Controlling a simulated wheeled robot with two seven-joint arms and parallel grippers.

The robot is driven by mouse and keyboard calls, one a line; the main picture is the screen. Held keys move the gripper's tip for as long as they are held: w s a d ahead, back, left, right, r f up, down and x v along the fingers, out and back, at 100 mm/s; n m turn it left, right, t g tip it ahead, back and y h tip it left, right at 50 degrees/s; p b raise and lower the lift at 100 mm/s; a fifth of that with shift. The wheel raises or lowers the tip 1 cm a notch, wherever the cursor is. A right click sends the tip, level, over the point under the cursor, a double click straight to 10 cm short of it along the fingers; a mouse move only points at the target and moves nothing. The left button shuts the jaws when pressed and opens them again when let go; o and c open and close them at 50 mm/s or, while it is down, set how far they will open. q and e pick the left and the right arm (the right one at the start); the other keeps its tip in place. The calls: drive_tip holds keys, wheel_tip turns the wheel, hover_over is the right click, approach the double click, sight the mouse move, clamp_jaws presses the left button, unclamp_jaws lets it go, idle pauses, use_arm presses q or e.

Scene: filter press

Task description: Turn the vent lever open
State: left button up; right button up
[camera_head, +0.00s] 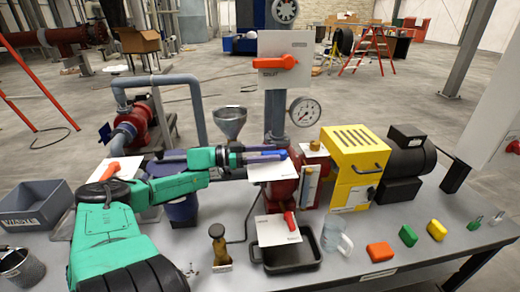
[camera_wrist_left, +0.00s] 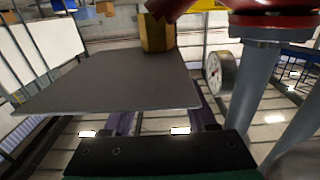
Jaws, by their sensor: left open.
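My left gripper (camera_head: 268,155) is open, its blue fingers just above a white label plate (camera_head: 272,172) in front of the red filter body (camera_head: 310,165). I cannot make out a vent label or a lever on this plate; the fingers cover its upper edge. In the left wrist view a grey plate (camera_wrist_left: 110,82) lies beyond my left gripper (camera_wrist_left: 162,128), with a brass hex fitting (camera_wrist_left: 157,33) at its far side and a red part (camera_wrist_left: 170,8) above that, cut off by the frame. Nothing shows between the fingers. My right gripper is not in view.
Other levers are an orange one (camera_head: 275,62) on the upper panel, an orange one (camera_head: 110,171) at left, and a red one (camera_head: 290,221) low in front. A gauge (camera_head: 305,111), funnel (camera_head: 230,122), yellow box (camera_head: 352,160), black tray (camera_head: 287,265) and glass jug (camera_head: 336,237) stand nearby.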

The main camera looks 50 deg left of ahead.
use_arm(q)
drive_tip(key=p+v, duration=0.2)
drive_tip(key=v, duration=1.2)
drive_tip(key=shift+p, duration=0.35)
drive_tip(key=shift+s, duration=0.1)
